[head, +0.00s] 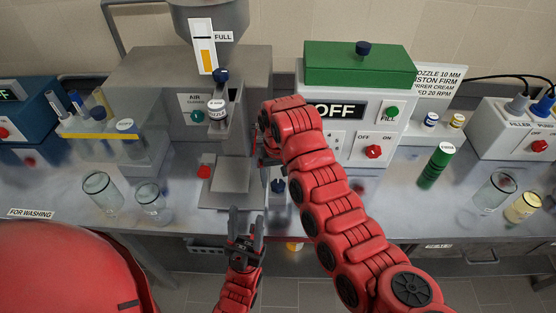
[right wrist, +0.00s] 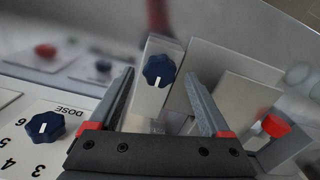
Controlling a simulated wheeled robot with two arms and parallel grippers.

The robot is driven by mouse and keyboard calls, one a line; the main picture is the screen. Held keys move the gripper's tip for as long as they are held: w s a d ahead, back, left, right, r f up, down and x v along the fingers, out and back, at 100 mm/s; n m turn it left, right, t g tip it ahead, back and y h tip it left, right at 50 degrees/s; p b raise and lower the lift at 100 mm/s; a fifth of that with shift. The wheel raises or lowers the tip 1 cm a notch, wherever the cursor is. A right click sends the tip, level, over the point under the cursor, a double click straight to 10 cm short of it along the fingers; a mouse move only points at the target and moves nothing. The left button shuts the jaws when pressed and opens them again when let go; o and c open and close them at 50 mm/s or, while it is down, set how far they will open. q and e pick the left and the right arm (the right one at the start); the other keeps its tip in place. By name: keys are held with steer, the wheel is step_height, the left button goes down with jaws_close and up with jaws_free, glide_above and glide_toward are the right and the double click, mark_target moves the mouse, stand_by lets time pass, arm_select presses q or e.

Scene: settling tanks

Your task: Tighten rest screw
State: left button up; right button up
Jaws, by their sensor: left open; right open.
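A dark blue lobed screw knob with a white mark (right wrist: 158,70) sits on a pale upright block (right wrist: 146,105) in the right wrist view. In the head view a small dark blue knob on a block (head: 278,186) stands right of the filling machine's base. My right gripper (right wrist: 160,80) is open, its two fingers on either side of the knob in the picture; I cannot tell whether they touch it. In the head view my red right arm mostly hides that gripper. My left gripper (head: 246,222) is open and empty, low at the bench's front edge.
A second blue knob (right wrist: 45,127) sits by a DOSE scale. The filling machine (head: 258,75) and a white control box with an OFF display (head: 338,145) stand behind. Glass beakers (head: 102,190) stand left; a green bottle (head: 435,166) and more beakers (head: 494,192) stand right.

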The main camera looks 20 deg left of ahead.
mark_target(278, 183)
step_height(278, 183, up, 16)
steer(key=b, duration=0.1)
steer(key=shift+r+b, duration=0.25)
steer(key=shift+b, duration=0.1)
steer(key=shift+f, duration=0.1)
stand_by(0.4)
